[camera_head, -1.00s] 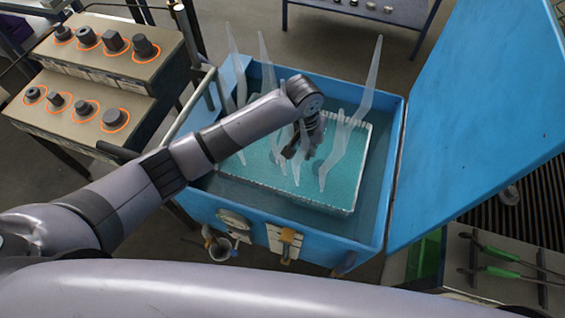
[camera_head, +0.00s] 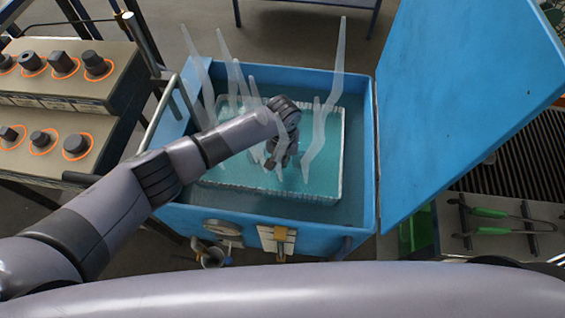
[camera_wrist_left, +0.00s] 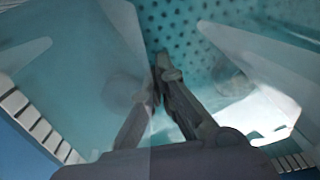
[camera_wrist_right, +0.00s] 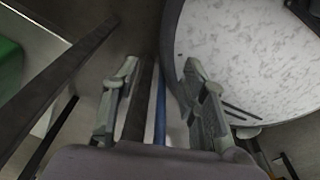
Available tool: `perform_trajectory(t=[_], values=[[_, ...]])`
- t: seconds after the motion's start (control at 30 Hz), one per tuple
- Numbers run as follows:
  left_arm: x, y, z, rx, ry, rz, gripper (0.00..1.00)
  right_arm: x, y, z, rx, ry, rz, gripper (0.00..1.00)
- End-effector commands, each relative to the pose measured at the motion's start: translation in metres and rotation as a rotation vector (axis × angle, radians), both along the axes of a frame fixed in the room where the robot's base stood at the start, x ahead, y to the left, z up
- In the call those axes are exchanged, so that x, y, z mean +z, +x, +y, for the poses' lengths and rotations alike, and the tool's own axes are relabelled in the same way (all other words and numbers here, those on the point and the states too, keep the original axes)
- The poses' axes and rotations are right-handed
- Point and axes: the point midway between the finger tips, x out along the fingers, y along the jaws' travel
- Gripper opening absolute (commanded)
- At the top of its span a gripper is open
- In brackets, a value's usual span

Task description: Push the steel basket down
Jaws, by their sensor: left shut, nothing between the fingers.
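The steel basket (camera_head: 330,183) sits inside the blue open tank (camera_head: 215,222), in teal liquid. Its pale rim is visible around the liquid, and its perforated floor (camera_wrist_left: 180,35) shows in the left wrist view. My left gripper (camera_head: 275,163) reaches down into the basket area with closed fingers; it also shows in the left wrist view (camera_wrist_left: 162,62), fingertips together and empty. Whether it touches the basket floor cannot be told. My right gripper (camera_wrist_right: 160,75) shows only in the right wrist view, its fingers apart and empty, away from the basket.
Translucent splash-like shapes (camera_head: 325,125) rise around the basket. The tank's blue lid (camera_head: 455,95) stands open at the right. Workpieces on a stepped bench (camera_head: 60,110) stand at the left. Green-handled tongs (camera_head: 495,212) lie at the right. A round pale surface (camera_wrist_right: 245,50) is near my right gripper.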

Motion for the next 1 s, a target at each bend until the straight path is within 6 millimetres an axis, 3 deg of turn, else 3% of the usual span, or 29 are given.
perform_trajectory(t=[0.2, 0.67, 1.0], values=[[-0.019, 0.000, 0.000, -0.001, 0.000, -0.001, 0.00, -0.001, 0.003, 0.005, -0.002, 0.005, -0.004, 0.40], [-0.026, 0.000, 0.000, 0.000, 0.000, 0.000, 0.00, -0.005, 0.004, 0.011, -0.004, 0.013, -0.006, 0.40], [-0.097, -0.001, -0.001, 0.000, -0.002, 0.002, 0.00, -0.059, 0.004, 0.005, -0.001, 0.007, -0.007, 0.40]])
